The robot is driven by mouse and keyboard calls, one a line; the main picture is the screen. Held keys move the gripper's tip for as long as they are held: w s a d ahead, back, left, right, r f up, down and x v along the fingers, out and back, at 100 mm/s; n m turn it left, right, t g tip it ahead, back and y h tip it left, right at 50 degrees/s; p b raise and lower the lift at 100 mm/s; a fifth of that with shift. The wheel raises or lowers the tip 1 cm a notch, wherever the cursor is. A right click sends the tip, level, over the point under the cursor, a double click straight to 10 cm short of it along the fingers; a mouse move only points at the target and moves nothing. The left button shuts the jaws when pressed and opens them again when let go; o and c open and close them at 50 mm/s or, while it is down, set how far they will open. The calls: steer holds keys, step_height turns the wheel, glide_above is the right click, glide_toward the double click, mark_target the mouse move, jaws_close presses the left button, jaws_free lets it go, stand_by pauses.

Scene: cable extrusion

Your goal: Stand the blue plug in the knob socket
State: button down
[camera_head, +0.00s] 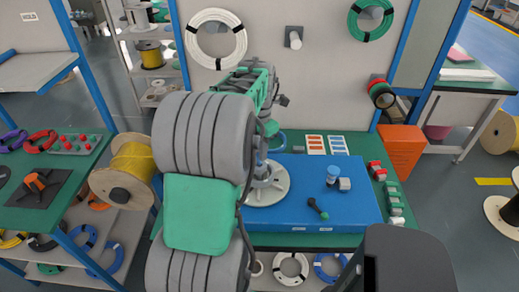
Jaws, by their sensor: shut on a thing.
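My arm reaches over the blue board (368,212) and covers its left part. My gripper (263,172) shows only in part, low over a pale round disc (280,186). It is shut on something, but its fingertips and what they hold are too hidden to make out. A small blue cylinder (333,173) with a lighter top stands on the board, right of my gripper. A small pale block (344,184) sits close beside it. A dark rod-like piece with a knob end (317,208) lies lower down. I cannot tell which of these is the knob socket.
Orange and blue label cards (326,145) lie behind the board. An orange bin (401,150) stands right of the table. A yellow spool (133,163) stands at left. The board's right part has free room.

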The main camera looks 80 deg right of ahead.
steer(key=shift+f, duration=0.55)
steer(key=shift+f+b, duration=0.35)
stand_by(0.3)
steer(key=c, duration=1.2)
jaws_free()
steer(key=shift+c, duration=0.2)
step_height(320, 180, up, 8)
steer(key=p, duration=0.6)
steer(key=shift+r, duration=0.1)
